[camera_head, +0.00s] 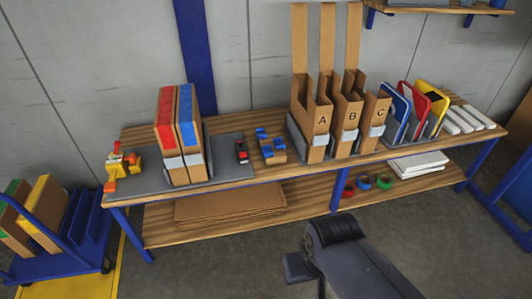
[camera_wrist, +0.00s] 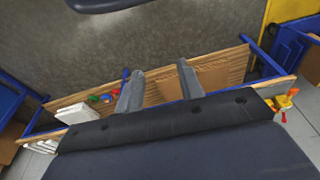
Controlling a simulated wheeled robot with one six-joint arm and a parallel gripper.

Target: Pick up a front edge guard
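My gripper (camera_wrist: 158,67) shows in the wrist view with its two grey fingers spread apart and nothing between them. It is in front of the workbench, apart from the things on it. In the head view my dark arm (camera_head: 340,245) is at the bottom, in front of the bench. I cannot tell for sure which thing is a front edge guard. Tall open cardboard pieces marked A (camera_head: 319,118), B (camera_head: 345,110) and C (camera_head: 375,108) stand upright in a grey rack at the bench's middle right. Small blue pieces (camera_head: 272,150) sit on a brown holder left of them.
The wooden bench (camera_head: 235,190) has a lower shelf with flat cardboard (camera_head: 230,203), tape rolls (camera_head: 365,182) and white slabs (camera_head: 420,165). Two taped boxes (camera_head: 178,125) and a tape dispenser (camera_head: 122,165) stand at left. Coloured panels (camera_head: 428,100) and white bars (camera_head: 467,120) are at right. A blue cart (camera_head: 60,235) is left.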

